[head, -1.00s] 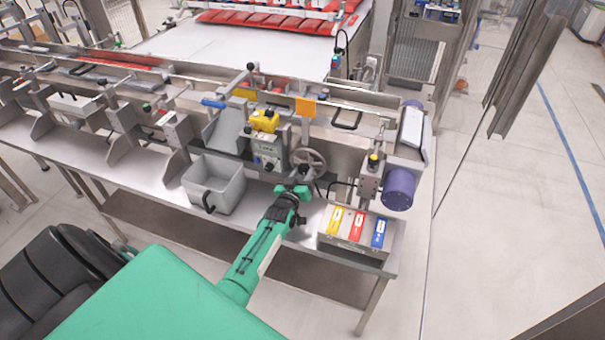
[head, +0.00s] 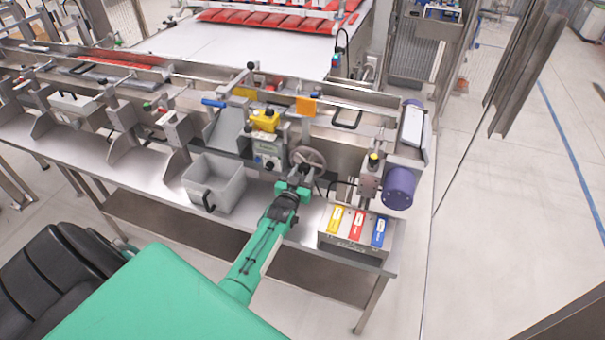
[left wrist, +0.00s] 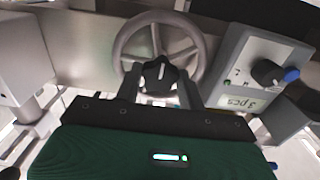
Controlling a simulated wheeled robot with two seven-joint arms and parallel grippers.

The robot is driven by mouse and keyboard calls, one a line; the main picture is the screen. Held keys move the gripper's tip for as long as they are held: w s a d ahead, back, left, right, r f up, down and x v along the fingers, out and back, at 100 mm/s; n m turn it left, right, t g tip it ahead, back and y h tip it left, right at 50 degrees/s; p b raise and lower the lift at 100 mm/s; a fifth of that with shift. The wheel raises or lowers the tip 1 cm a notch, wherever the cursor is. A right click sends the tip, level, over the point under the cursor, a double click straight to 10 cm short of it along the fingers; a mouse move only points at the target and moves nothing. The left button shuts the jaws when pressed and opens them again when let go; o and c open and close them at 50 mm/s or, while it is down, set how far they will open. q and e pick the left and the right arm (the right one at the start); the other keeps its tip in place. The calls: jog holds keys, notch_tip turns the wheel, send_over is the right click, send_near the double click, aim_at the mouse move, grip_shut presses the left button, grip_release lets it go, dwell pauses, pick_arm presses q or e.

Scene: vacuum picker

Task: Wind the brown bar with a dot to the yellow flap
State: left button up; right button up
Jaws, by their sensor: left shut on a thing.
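My left gripper (head: 297,182) is at the grey handwheel (head: 309,157) on the front of the machine. In the left wrist view its fingers (left wrist: 160,88) stand on either side of a black lobed knob (left wrist: 158,76) at the lower rim of the handwheel (left wrist: 158,45). The gripper is shut on this knob. A small yellow flap (head: 245,92) shows behind the machine's front rail, left of an orange flap (head: 306,106). I cannot make out a brown bar with a dot. My right gripper is not in view.
A control box with a knob (left wrist: 268,73) is close beside the wheel. A grey bin (head: 215,184) stands left of my arm. A box with yellow, red and blue labels (head: 354,246) and a purple motor (head: 398,187) are to the right.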

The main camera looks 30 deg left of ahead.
pick_arm(q)
jog(key=shift+s+d+f, duration=0.1)
jog(key=shift+f, duration=0.1)
jog(key=o, duration=0.8)
jog(key=shift+o, duration=0.8)
jog(key=shift+r, duration=0.15)
jog(key=b+v, duration=0.1)
jog(key=v, duration=1.2)
jog(key=shift+s+b, duration=0.4)
